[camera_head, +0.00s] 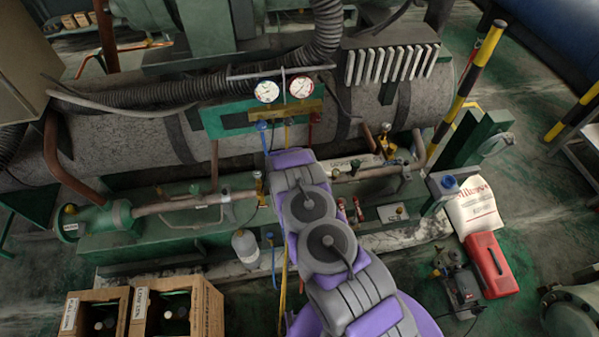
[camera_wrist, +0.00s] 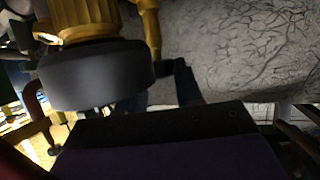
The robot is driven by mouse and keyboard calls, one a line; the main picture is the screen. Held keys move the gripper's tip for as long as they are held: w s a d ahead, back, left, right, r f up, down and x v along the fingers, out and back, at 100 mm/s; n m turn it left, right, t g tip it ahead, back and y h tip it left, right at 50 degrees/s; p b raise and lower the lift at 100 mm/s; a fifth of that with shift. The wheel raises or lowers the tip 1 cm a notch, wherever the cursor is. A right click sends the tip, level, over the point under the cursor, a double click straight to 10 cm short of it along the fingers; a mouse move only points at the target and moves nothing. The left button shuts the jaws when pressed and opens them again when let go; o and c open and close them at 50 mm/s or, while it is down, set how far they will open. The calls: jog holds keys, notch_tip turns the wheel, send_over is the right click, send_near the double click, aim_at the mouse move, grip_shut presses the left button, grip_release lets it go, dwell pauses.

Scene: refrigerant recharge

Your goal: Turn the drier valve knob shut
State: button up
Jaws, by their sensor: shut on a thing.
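In the wrist view a dark round knob (camera_wrist: 95,75) hangs under a brass valve body (camera_wrist: 85,18), close to the camera. My gripper (camera_wrist: 165,118) shows as a dark pad on a purple finger across the bottom, right up against the knob's lower side. It is shut on the knob; the other finger and the exact contact are hard to make out. In the head view my arm reaches to the pipe run below the gauges, and its own links hide the gripper and the knob. A brass valve (camera_head: 259,186) shows just left of my arm.
Two gauges (camera_head: 284,90) stand above my arm's end, with hoses below them. Another brass valve (camera_head: 386,142) is to the right. A grey cylinder (camera_head: 245,246) and wooden crates (camera_head: 209,307) are at lower left. A red case (camera_head: 491,266) lies on the floor at right.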

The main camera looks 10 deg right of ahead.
jog(key=shift+w+a+r+m+g+h+b, duration=0.1)
jog(key=shift+a+m+g+h+b, duration=0.05)
jog(key=shift+m+h+b, duration=0.3)
jog(key=shift+w+a+m+g+h+b, duration=0.1)
jog(key=shift+m+g+h+b, duration=0.1)
jog(key=shift+m+h, duration=0.3)
jog(key=o, duration=1)
jog(key=shift+o, duration=0.2)
jog(key=p+v, duration=0.2)
jog(key=v, duration=1.5)
jog(key=shift+a+p, duration=0.25)
jog(key=shift+p, duration=0.15)
jog(key=shift+s, duration=0.1)
